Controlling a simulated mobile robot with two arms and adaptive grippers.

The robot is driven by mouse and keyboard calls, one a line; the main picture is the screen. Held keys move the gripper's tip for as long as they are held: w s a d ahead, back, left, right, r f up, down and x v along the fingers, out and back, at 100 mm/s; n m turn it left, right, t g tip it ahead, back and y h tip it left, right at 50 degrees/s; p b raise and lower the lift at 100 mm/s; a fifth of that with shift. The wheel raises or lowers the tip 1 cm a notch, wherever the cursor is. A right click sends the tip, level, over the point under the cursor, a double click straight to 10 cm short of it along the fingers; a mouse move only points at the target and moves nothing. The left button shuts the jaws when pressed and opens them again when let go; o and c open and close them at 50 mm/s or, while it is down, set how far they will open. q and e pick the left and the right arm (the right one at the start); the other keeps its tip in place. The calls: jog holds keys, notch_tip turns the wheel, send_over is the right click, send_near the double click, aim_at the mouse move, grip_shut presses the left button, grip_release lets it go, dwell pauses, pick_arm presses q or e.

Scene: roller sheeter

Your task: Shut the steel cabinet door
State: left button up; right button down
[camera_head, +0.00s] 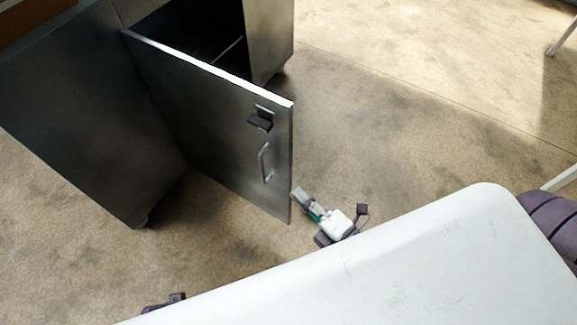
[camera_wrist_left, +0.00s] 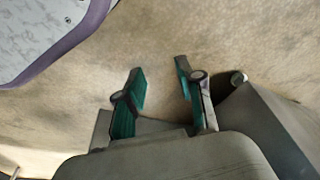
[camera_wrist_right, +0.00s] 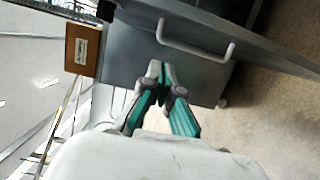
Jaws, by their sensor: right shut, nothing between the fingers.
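The steel cabinet (camera_head: 85,110) stands at the upper left in the head view, with its dark inside showing. Its door (camera_head: 205,125) stands wide open, swung out toward me. The door bears a black latch (camera_head: 261,119) and a bar handle (camera_head: 265,162); the handle also shows in the right wrist view (camera_wrist_right: 195,48). My right gripper (camera_head: 300,194) is shut and empty beside the lower part of the door's free edge. I cannot tell whether it touches the door. My left gripper (camera_wrist_left: 163,90) is open and empty above the floor; its fingers are hidden in the head view.
Bare floor (camera_head: 400,130) lies free to the right of the door. A brown box-like thing with a label (camera_wrist_right: 82,50) shows in the right wrist view. A thin pale leg (camera_head: 562,36) stands at the far upper right in the head view.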

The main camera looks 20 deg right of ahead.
aim_at(289, 163)
jog(key=shift+w+d, duration=0.2)
jog(key=shift+w, duration=4.5)
jog(key=shift+d, duration=0.1)
